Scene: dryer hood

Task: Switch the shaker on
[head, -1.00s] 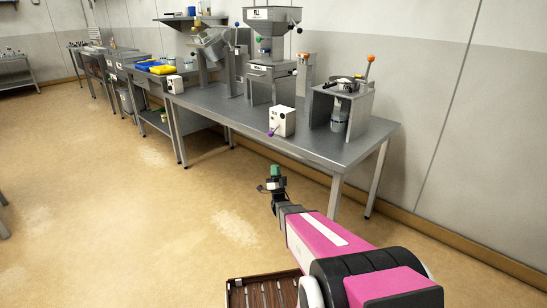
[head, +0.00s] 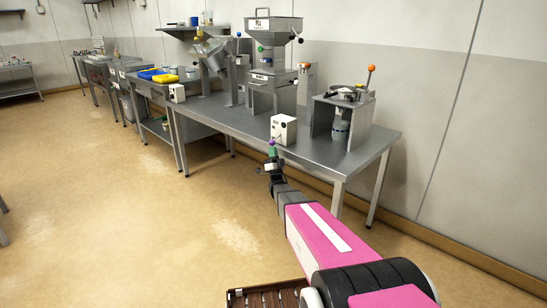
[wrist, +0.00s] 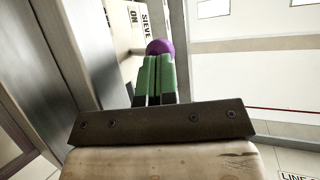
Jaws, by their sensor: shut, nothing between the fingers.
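A white switch box (head: 284,130) stands at the front edge of the grey steel bench. Its lever ends in a purple knob (head: 271,141) on the side towards me. In the wrist view the box (wrist: 122,25) has a label with "ON" and "SIEVE", and the purple knob (wrist: 159,46) shows just beyond my fingertips. My gripper (head: 272,154) has its green fingers shut together and empty, also in the wrist view (wrist: 155,75). The fingers overlap the lower part of the knob there; I cannot tell whether they touch it.
The bench (head: 235,124) holds a hopper machine (head: 272,65) behind the box and a stand with an orange-knobbed lever (head: 371,69) to the right. A second white box (head: 177,93) stands further left. The floor (head: 120,220) left of the bench is clear.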

